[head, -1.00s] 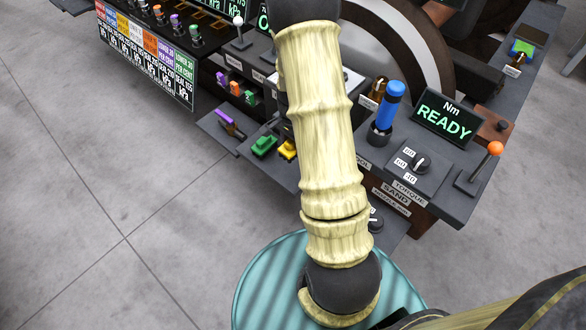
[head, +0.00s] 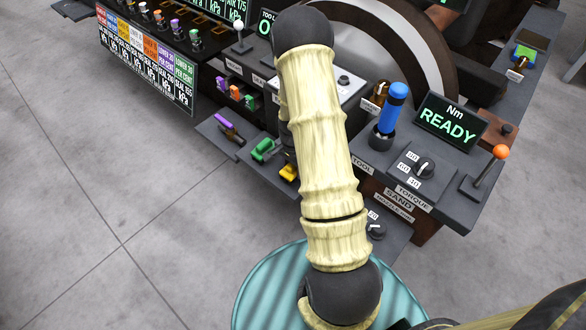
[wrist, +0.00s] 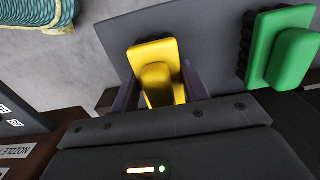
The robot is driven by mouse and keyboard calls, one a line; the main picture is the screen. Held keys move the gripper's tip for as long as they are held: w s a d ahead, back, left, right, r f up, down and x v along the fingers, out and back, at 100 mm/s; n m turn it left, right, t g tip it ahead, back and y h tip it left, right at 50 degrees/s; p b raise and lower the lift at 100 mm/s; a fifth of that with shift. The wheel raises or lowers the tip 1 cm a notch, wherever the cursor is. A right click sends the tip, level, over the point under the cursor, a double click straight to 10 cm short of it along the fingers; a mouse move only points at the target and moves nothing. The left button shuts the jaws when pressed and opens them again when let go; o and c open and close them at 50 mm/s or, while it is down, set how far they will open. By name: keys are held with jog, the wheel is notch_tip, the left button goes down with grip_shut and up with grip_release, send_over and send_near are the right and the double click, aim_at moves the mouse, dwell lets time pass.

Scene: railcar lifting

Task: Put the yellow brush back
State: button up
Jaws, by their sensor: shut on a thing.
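The yellow brush (wrist: 157,72) is between the two fingers of my gripper (wrist: 159,88) in the wrist view, and the gripper is shut on it. In the head view the yellow brush (head: 289,172) shows only in part, at the right end of a dark grey shelf (head: 268,173). My arm hides the gripper and the rest of the brush there. I cannot tell whether the brush touches the shelf. A green brush (head: 263,149) sits on the shelf to its left; in the wrist view the green brush (wrist: 282,47) is at the right. A purple brush (head: 229,128) is farther left.
A console with a blue-handled tool (head: 390,108), a READY display (head: 449,119), a torque knob (head: 424,167) and an orange-topped lever (head: 490,165) stands to the right. A ribbed teal drum top (head: 262,285) is below my arm. Open floor (head: 90,240) lies at left.

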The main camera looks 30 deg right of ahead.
jog(key=shift+f, duration=0.4)
jog(key=o, duration=1)
jog(key=shift+c, duration=0.2)
notch_tip(320, 180, up, 12)
jog(key=p, duration=0.3)
jog(key=shift+r, duration=0.2)
jog(key=shift+a, duration=0.1)
jog(key=s+a+r+n+t, duration=0.2)
jog(key=s+a+r+n, duration=1)
jog(key=a+r+n, duration=0.1)
jog(key=shift+s+r+n+t, duration=0.2)
jog(key=shift+r+n+t, duration=0.1)
jog(key=shift+r+n, duration=0.3)
